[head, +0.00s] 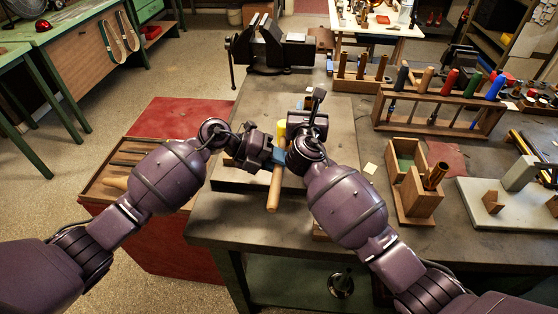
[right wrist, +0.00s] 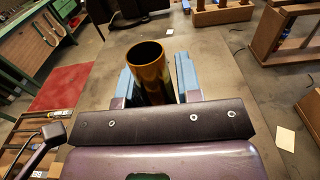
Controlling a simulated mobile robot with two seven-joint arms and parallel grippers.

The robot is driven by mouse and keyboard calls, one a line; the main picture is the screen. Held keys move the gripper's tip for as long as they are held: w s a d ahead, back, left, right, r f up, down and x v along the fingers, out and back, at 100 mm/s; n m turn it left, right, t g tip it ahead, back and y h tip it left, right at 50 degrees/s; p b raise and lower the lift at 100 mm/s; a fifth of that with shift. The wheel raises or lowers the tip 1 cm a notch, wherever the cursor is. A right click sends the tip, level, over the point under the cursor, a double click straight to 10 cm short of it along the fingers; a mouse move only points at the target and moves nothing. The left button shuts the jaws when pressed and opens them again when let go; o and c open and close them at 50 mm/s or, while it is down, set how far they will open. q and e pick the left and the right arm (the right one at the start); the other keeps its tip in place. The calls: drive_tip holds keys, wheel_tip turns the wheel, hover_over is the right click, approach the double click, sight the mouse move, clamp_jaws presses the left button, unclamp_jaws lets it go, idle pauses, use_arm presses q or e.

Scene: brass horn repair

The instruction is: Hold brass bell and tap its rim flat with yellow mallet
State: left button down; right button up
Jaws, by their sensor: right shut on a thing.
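The brass bell (right wrist: 150,72) is a tube-like brass piece with an open round mouth, seen in the right wrist view. My right gripper (head: 308,124) is shut on it, with the blue-padded fingers on both sides in the right wrist view (right wrist: 156,84). In the head view my right gripper and wrist hide the bell. The yellow mallet has a yellow head (head: 281,129) and a wooden handle (head: 273,191). My left gripper (head: 277,156) is across the handle with its blue fingers and appears shut on it. The mallet's head is close to my right gripper.
The workbench (head: 225,217) carries a vise (head: 268,48) at its far left. A tool rack (head: 437,110) and a wooden box (head: 412,190) with brass pieces stand on the right. A red cabinet (head: 187,112) with an open tool drawer is at left.

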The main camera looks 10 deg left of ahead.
idle(0.4)
use_arm(q)
drive_tip(key=shift+f, duration=1.45)
drive_tip(key=shift+r, duration=0.1)
drive_tip(key=shift+r, duration=1.45)
drive_tip(key=shift+f, duration=0.1)
wheel_tip(320, 180, down, 3)
drive_tip(key=shift+f, duration=0.2)
drive_tip(key=shift+r, duration=1.65)
drive_tip(key=shift+d, duration=0.1)
